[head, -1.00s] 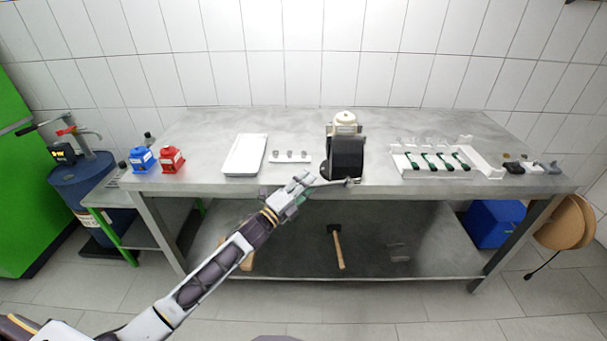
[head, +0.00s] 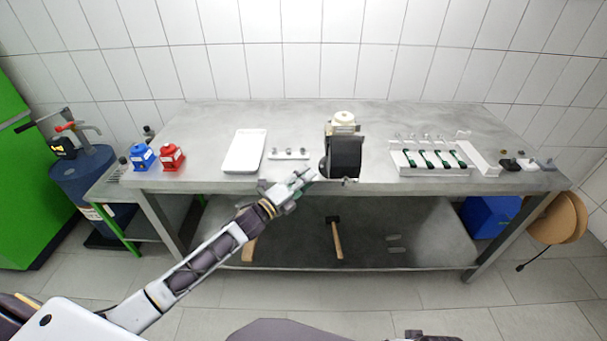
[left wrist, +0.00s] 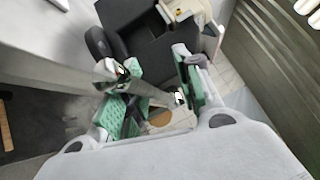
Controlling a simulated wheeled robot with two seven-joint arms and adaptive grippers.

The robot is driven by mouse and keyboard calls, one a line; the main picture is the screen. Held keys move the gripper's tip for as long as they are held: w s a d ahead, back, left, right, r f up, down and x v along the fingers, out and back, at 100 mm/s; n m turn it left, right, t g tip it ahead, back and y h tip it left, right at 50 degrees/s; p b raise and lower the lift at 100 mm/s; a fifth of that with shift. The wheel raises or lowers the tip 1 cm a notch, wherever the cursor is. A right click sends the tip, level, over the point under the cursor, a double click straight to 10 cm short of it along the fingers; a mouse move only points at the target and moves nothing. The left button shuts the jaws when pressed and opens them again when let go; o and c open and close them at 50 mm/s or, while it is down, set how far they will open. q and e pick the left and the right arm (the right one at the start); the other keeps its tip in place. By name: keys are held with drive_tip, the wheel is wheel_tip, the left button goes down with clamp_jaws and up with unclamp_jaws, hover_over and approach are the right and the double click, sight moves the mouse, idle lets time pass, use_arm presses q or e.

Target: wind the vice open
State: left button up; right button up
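The vice (head: 343,157) is a dark block at the front edge of the metal table, with a cream round-topped part behind it. It also shows at the top of the left wrist view (left wrist: 150,50). My left gripper (head: 308,177) is just left of and below the vice in the head view. In the left wrist view its green finger pads (left wrist: 158,98) stand apart. A shiny knob (left wrist: 110,72) and a metal bar, apparently the vice's handle, show by the fingers; I cannot tell whether they touch it. My right gripper is not recognisable in view.
On the table (head: 205,130) are a white tray (head: 244,152), a strip with small parts (head: 289,155), blue (head: 142,157) and red (head: 171,158) units, and a white rack (head: 430,171). A hammer (head: 336,240) lies on the lower shelf.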

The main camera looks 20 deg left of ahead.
use_arm(q)
drive_tip(key=shift+r+p, duration=0.4)
drive_tip(key=shift+p, duration=0.15)
drive_tip(key=shift+s+f, duration=0.15)
drive_tip(key=shift+s+a, duration=0.15)
drive_tip(key=shift+s, duration=0.1)
drive_tip(key=c, duration=0.7)
drive_tip(key=shift+a, duration=0.15)
clamp_jaws()
